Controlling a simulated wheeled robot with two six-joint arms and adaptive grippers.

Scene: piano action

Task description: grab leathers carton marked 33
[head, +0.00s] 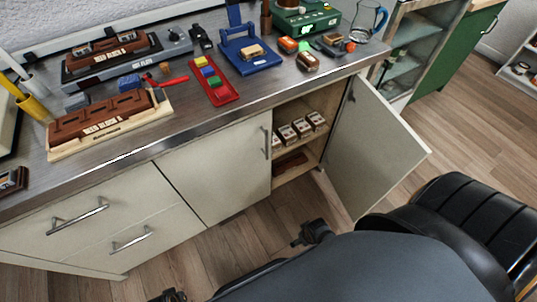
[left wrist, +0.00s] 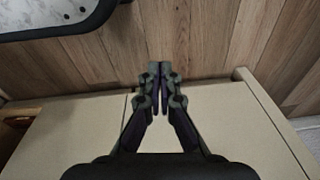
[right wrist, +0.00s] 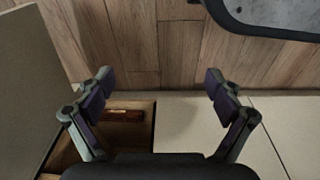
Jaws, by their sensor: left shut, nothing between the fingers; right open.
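Several small white-and-brown cartons (head: 301,127) stand in a row on the upper shelf of the open cabinet in the head view. Their labels are too small to read, so I cannot tell which is marked 33. My right gripper (right wrist: 159,82) is open and empty in the right wrist view, above the floor beside the open cabinet. It also shows small and dark in the head view (head: 308,236), below and in front of the cartons, apart from them. My left gripper (left wrist: 160,66) is shut and empty, in front of the closed cabinet fronts.
The cabinet door (head: 375,145) stands open to the right of the shelves. A reddish-brown item (head: 290,163) lies on the lower shelf and shows in the right wrist view (right wrist: 122,116). The worktop (head: 190,135) above holds tools and parts, including a red tray (head: 217,86).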

